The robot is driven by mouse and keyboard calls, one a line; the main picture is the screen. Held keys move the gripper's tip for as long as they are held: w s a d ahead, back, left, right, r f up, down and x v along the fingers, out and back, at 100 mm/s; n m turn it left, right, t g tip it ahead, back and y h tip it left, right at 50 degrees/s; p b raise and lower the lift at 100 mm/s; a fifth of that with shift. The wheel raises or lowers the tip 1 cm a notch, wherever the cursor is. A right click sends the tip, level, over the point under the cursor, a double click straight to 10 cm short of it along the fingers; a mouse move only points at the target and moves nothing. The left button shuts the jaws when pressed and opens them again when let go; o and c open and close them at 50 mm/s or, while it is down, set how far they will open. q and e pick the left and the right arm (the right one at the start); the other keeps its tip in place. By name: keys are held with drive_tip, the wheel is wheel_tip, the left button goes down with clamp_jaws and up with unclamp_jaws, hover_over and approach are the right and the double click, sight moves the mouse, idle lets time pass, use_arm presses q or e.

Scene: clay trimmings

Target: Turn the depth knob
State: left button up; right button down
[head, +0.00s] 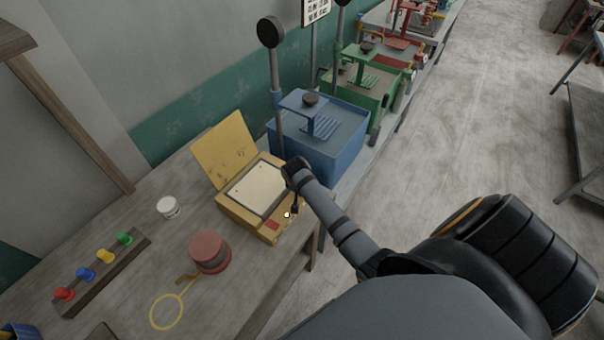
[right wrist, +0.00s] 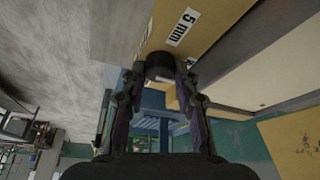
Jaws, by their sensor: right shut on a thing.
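A yellow box (head: 236,208) with its lid (head: 224,150) raised stands on the bench, with a pale panel (head: 257,188) on top. My right gripper (head: 294,208) is at the box's right side. In the right wrist view my right gripper (right wrist: 160,78) is shut on a dark round knob (right wrist: 160,63), which sits between the fingertips. In the head view the knob is too small and covered to make out. My left gripper is not in view.
A blue machine (head: 318,150) with a lever stands just behind the box, with a green one (head: 362,92) beyond. A red round tin (head: 209,252), white jar (head: 168,207), yellow ring (head: 166,312) and rack of coloured pegs (head: 104,275) are on the bench.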

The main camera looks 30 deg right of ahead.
idle(0.5)
drive_tip(key=c, duration=1)
unclamp_jaws()
drive_tip(key=shift+r, duration=0.1)
drive_tip(key=v, duration=1.1)
drive_tip(key=shift+a+r, duration=0.15)
drive_tip(key=shift+r, duration=0.25)
